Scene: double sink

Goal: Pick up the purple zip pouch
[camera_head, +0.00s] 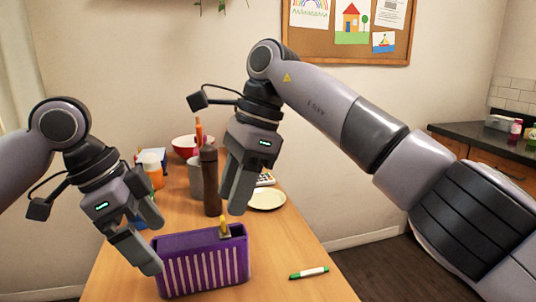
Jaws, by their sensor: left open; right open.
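The purple pouch (205,268), with white vertical stripes on its front, stands on the near part of the wooden table. A small yellow item (224,224) shows at its right top edge. My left gripper (150,242) is open at the pouch's left end, with one finger overlapping its left top corner in the picture; I cannot tell whether they touch. My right gripper (234,190) is open and points down, above and behind the pouch's right end. Nothing shows between its fingers.
A dark brown bottle (210,181), a grey cup (195,177), an orange container (154,170), a red bowl (181,146) and a cream plate (268,199) stand behind the pouch. A green and white marker (309,273) lies to the right. The table's right front is otherwise clear.

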